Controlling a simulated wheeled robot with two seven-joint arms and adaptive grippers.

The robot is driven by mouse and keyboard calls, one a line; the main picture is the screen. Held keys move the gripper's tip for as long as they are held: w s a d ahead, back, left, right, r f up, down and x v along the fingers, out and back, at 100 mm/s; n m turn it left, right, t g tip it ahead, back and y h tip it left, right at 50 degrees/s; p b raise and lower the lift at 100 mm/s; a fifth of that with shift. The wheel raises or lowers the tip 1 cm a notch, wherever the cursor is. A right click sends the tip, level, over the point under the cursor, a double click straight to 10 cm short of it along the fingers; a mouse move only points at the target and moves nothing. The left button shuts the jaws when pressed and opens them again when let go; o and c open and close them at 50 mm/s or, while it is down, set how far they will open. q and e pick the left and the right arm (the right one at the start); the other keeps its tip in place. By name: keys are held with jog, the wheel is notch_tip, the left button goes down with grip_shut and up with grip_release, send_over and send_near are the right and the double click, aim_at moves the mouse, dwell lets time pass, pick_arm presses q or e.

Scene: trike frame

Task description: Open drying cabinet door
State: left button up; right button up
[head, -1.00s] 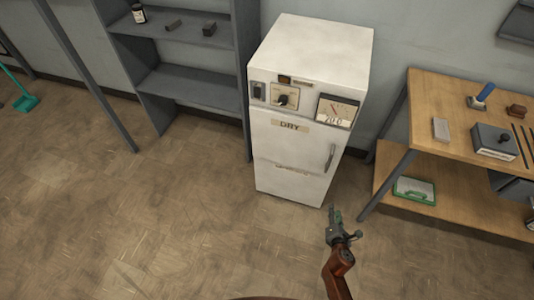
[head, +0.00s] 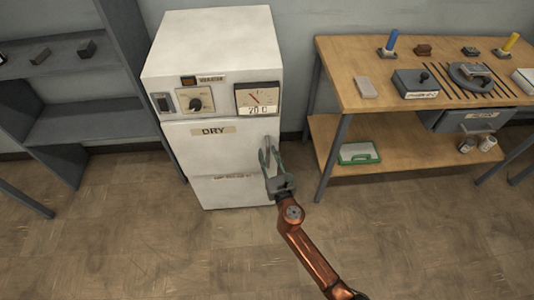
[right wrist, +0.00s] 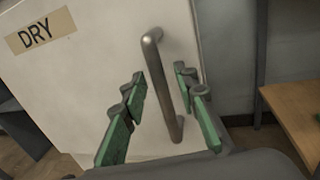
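The white drying cabinet (head: 218,110) stands against the wall with its DRY-labelled door (head: 215,150) shut. The door's grey bar handle (right wrist: 165,85) is upright near the door's right edge. My right gripper (head: 268,158) is open in front of the handle. In the right wrist view its green-padded fingers (right wrist: 160,100) lie on either side of the handle, apart from it, as far as I can tell. My left gripper is not in view.
A wooden workbench (head: 380,110) with tools and a lower shelf stands right of the cabinet. A grey shelf unit (head: 85,120) stands at its left. The floor (head: 150,250) in front is clear.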

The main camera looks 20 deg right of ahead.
jog(key=shift+w, duration=0.25)
jog(key=shift+c, duration=0.7)
grip_shut()
